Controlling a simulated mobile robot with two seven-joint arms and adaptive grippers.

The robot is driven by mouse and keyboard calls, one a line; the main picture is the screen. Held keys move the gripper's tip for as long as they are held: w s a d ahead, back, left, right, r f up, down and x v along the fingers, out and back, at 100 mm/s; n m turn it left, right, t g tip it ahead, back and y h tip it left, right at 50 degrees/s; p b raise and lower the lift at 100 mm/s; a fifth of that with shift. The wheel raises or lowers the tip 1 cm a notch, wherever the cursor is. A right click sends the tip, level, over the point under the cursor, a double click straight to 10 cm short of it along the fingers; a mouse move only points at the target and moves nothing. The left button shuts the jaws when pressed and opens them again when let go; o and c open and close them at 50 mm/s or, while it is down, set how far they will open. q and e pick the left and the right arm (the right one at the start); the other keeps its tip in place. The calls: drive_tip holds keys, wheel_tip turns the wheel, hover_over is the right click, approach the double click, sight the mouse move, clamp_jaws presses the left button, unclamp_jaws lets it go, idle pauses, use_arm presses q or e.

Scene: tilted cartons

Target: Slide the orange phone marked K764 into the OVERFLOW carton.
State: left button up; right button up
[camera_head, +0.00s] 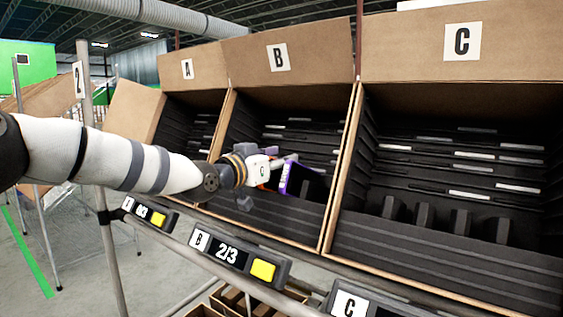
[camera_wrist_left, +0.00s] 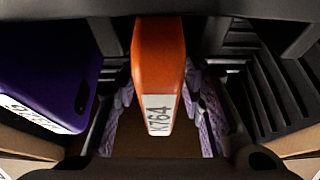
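The orange phone (camera_wrist_left: 158,60) marked K764 is in the middle of the left wrist view, its pale label facing me. In the head view only a small orange patch (camera_head: 262,175) shows by the gripper. My left gripper (camera_head: 284,160) reaches into the front of carton B (camera_head: 290,95). Its patterned finger pads lie on both sides of the orange phone; I cannot tell if they press on it. A purple phone (camera_head: 293,180) stands beside the fingers; it also shows at left in the left wrist view (camera_wrist_left: 45,75). No OVERFLOW sign is legible. My right gripper is not in view.
Carton A (camera_head: 187,68) stands left of B and carton C (camera_head: 462,42) right of it, with thin cardboard walls between. A rail with displays (camera_head: 225,250) runs along the front.

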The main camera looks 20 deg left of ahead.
use_arm(q)
drive_tip(key=shift+w+d+r, duration=0.15)
drive_tip(key=shift+w, duration=0.1)
drive_tip(key=shift+c, duration=0.6)
clamp_jaws()
drive_tip(key=shift+r, duration=0.1)
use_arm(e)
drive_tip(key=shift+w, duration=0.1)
